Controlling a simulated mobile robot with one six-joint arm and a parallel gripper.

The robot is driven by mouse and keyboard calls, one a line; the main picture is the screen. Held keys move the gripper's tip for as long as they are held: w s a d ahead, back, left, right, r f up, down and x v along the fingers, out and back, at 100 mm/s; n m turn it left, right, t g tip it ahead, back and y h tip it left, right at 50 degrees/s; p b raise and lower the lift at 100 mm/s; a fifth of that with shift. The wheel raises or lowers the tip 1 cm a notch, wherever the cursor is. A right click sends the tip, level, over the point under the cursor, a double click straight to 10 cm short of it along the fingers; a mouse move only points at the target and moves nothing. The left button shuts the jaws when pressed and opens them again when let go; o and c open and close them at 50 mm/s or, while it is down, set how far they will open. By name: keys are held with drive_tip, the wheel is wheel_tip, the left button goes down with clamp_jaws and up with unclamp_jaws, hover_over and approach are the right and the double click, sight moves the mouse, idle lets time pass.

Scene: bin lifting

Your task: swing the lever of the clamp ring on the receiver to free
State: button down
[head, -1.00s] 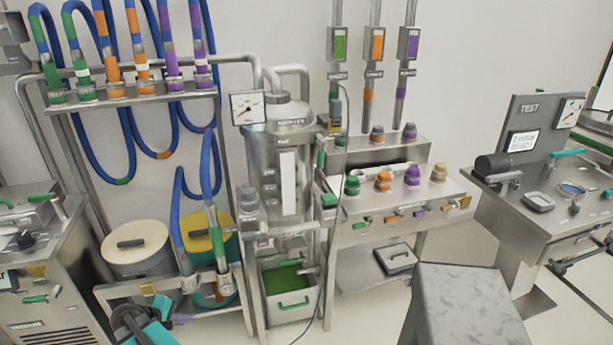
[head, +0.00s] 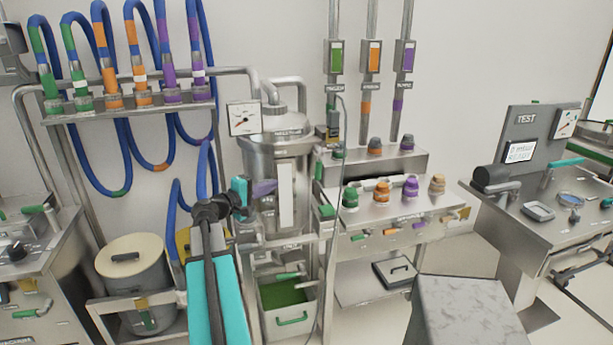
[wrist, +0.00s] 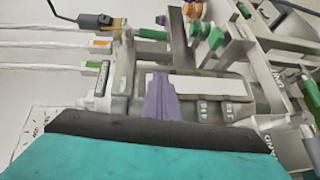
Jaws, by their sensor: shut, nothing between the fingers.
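The receiver (head: 259,168) is the upright steel vessel in the middle of the head view, with a white vertical strip on its front. A band near its top (head: 290,148) looks like the clamp ring, but I cannot make out its lever. My gripper (head: 265,187) is in front of the receiver's left side, its purple fingers pointing right towards the white strip. In the wrist view the shut, empty fingers (wrist: 160,95) overlap the receiver's strip (wrist: 205,88). I cannot tell whether they touch it.
A gauge (head: 243,118) is left of the receiver's top. Blue hoses hang from a rack (head: 130,110) on the left. A bench with coloured knobs (head: 395,205) stands on the right. A green-lined drawer (head: 291,322) is below the receiver. A thin cable hangs right of it.

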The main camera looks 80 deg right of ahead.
sight(319, 165)
drive_tip(key=shift+s+d+r, duration=0.25)
drive_tip(key=shift+s+r, duration=0.45)
drive_tip(key=shift+r, duration=0.15)
drive_tip(key=shift+d, duration=0.1)
drive_tip(key=s+d+f+p, duration=0.1)
drive_tip(key=s+d+p, duration=0.5)
drive_tip(key=s+d, duration=0.3)
drive_tip(key=shift+d, duration=0.15)
drive_tip(key=shift+s+f+g+b, duration=0.2)
drive_tip(key=shift+f+g+b, duration=0.1)
drive_tip(key=shift+b, duration=0.6)
drive_tip(key=s+b, duration=0.1)
drive_tip(key=b, duration=0.2)
drive_tip(key=shift+d+g+h, duration=0.1)
drive_tip(key=shift+g+h, duration=0.2)
